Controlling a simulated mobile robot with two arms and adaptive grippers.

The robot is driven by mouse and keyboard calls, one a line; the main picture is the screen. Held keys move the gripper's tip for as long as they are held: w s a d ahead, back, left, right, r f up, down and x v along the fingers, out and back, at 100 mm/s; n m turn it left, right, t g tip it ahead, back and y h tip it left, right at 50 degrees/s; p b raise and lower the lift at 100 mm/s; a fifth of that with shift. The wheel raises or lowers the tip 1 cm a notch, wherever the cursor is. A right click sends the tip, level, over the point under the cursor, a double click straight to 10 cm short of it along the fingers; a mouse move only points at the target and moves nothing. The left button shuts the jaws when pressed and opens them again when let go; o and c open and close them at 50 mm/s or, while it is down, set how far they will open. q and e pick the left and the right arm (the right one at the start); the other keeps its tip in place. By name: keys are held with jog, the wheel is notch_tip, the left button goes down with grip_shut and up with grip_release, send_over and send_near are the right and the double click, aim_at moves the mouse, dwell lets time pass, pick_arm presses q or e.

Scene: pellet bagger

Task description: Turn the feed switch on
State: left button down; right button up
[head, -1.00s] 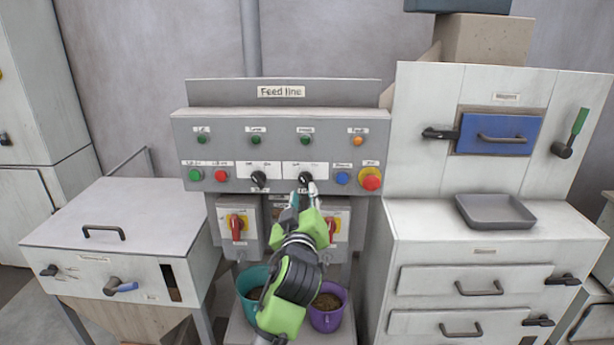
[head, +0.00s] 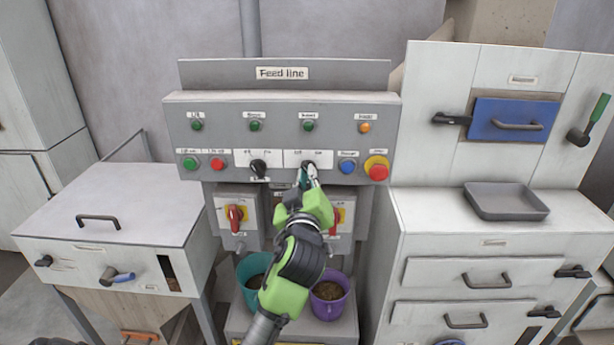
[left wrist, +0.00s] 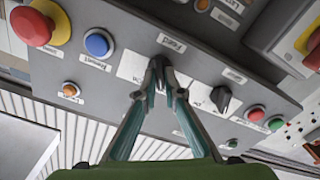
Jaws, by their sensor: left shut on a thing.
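The grey Feed line panel (head: 330,135) carries two black rotary switches in its lower row. The right switch (head: 309,166) is at the fingertips of my left gripper (head: 308,176), which reaches up to it from below. In the left wrist view the green fingers (left wrist: 165,88) are shut on this black switch (left wrist: 157,63), and their tips cover most of it. I cannot make out which way it points. The left black switch (head: 259,168) stands free, also in the left wrist view (left wrist: 221,98). The small labels are too blurred to read surely. My right gripper is out of view.
A blue button (head: 347,166) and a red button on a yellow base (head: 377,170) sit close right of the held switch. Below are red-handled switch boxes (head: 237,214), a teal bucket (head: 252,281) and a purple bucket (head: 330,296). Cabinets flank both sides.

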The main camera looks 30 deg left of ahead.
pick_arm(q)
jog(key=shift+m, duration=0.3)
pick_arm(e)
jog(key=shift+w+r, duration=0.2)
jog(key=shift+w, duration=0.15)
pick_arm(q)
jog(key=m+p, duration=0.2)
jog(key=m, duration=0.3)
jog(key=m+p, duration=0.3)
jog(key=m, duration=0.3)
jog(key=shift+w+r, duration=0.1)
jog(key=shift+r, duration=0.1)
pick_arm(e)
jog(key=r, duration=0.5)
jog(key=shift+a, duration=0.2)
pick_arm(q)
jog(key=shift+m+p, duration=0.3)
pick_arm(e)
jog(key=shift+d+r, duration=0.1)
pick_arm(q)
jog(key=c, duration=2.1)
grip_release()
jog(key=shift+c, duration=0.2)
jog(key=shift+w+f, duration=0.1)
jog(key=shift+f, duration=0.1)
